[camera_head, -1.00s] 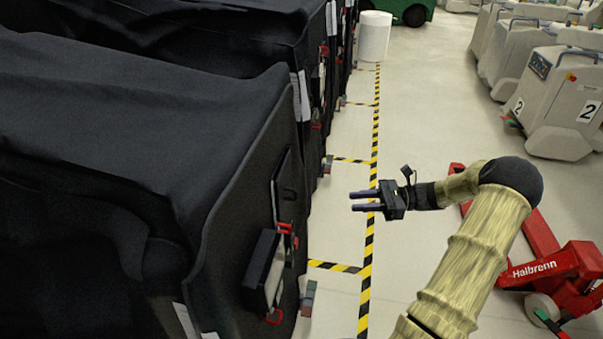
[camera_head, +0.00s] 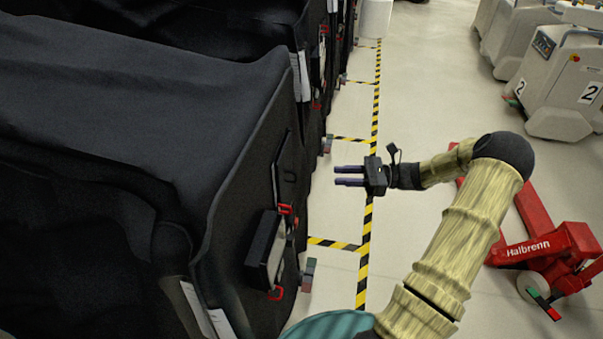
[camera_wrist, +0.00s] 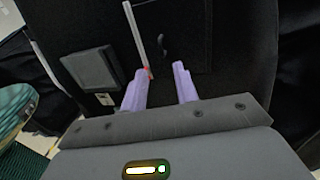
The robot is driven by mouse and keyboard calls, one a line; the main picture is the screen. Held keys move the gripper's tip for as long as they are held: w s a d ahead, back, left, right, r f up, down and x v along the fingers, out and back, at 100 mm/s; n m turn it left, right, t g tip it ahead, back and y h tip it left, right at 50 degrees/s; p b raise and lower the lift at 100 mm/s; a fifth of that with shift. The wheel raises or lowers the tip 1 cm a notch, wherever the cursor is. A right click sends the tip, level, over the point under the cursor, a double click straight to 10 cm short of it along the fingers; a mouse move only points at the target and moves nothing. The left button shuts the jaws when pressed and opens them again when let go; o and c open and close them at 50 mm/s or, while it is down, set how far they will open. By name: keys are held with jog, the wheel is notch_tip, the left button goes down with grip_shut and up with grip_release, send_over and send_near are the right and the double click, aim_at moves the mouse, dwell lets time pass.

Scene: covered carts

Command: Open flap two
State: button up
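The nearest black-covered cart (camera_head: 225,225) stands on the left, its end face toward the aisle. A dark flap panel (camera_head: 283,172) with a small curved handle is set in this face; no number on it is legible. In the wrist view, the flap (camera_wrist: 188,30) and its handle (camera_wrist: 162,45) are ahead of the fingers. The flap looks closed. My gripper (camera_head: 336,176) points left toward the face, apart from it, over the aisle. Its two purple fingers are spread and empty. They also show in the wrist view (camera_wrist: 160,73).
Below the flap, a dark box (camera_head: 262,250) with red clips sticks out from the face. More covered carts line the left side. A red pallet jack (camera_head: 545,250) stands right of my arm, and grey machines (camera_head: 565,80) stand behind it. The striped aisle is clear.

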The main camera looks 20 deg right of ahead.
jog(key=p+x, duration=0.1)
jog(key=x, duration=1)
jog(key=shift+a, duration=0.3)
grip_shut()
